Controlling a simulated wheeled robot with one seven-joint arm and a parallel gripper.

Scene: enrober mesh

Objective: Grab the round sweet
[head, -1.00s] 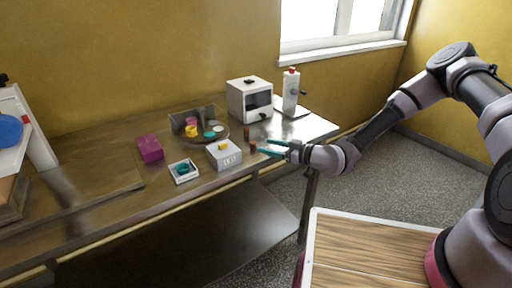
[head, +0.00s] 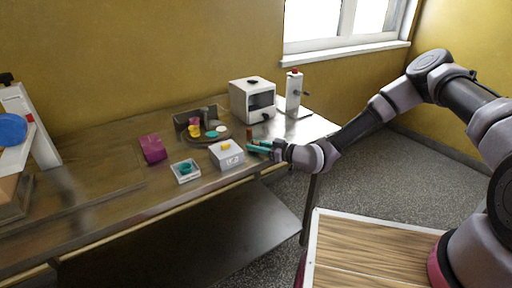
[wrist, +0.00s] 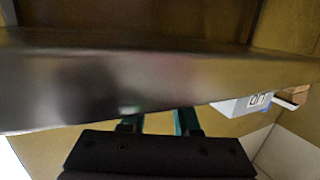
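I cannot tell for sure which thing is the round sweet. Small round pieces sit on a dark round plate (head: 222,138) in the head view: a yellow one (head: 194,131), a teal one (head: 211,134) and a white one (head: 222,129). A small brown upright piece (head: 249,132) stands just behind my gripper's fingertips. My gripper (head: 258,147) is at the table's front edge, right of the white box. In the wrist view its two teal fingers (wrist: 158,122) are apart, with nothing seen between them. A second brown piece there is now hidden.
A white box (head: 227,154) with a yellow top piece stands left of my gripper. A white tray (head: 185,171) with a teal piece, a magenta box (head: 153,149), a white machine (head: 252,100) and a white dispenser (head: 293,92) are also on the table.

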